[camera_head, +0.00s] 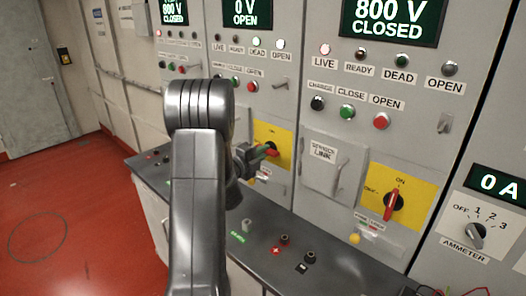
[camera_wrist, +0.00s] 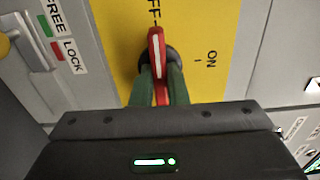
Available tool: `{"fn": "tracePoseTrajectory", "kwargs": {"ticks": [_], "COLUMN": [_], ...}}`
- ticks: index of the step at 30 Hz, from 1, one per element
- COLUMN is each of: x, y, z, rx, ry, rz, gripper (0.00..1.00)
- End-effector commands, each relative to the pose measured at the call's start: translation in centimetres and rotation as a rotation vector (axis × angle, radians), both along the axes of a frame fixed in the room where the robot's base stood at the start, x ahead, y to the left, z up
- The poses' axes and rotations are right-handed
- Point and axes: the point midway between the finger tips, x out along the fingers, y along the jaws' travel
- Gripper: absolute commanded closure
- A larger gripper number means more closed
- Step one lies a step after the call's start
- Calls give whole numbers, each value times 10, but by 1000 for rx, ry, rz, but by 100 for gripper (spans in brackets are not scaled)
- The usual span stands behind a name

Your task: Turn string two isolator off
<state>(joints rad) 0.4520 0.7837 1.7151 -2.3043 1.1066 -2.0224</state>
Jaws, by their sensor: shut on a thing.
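The red isolator handle (camera_wrist: 156,50) with a white stripe sits on a black hub on a yellow plate (camera_wrist: 205,25). In the wrist view its striped end points at the partly cut-off OFF mark; the ON mark is off to the right. My gripper (camera_wrist: 161,88) has its green fingers closed on both sides of the handle. In the head view my gripper (camera_head: 262,152) is at the yellow plate (camera_head: 283,136) of the middle cabinet, with the handle (camera_head: 271,152) lying sideways. That cabinet's display (camera_head: 246,13) reads 0 V OPEN.
The right cabinet's display (camera_head: 391,20) reads 800 V CLOSED; its red handle (camera_head: 391,203) stands upright toward ON. A grey bench ledge (camera_head: 325,262) with terminals runs below. Red floor (camera_head: 95,220) is clear at left.

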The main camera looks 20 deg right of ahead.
Motion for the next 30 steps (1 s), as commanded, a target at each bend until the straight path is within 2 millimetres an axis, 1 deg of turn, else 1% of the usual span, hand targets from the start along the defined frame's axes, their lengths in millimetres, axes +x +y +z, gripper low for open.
{"fn": "tracePoseTrajectory", "kwargs": {"ticks": [16, 17, 18, 20, 30], "x": [0, 0, 0, 0, -1], "y": [0, 1, 1, 0, 3], "z": [-2, -2, -2, -1, -1], "rx": [-8, -8, -8, -8, -9], "ry": [27, 27, 27, 27, 23], "rz": [1, 1, 1, 1, 1], "gripper": [100, 84, 77, 65, 65]}}
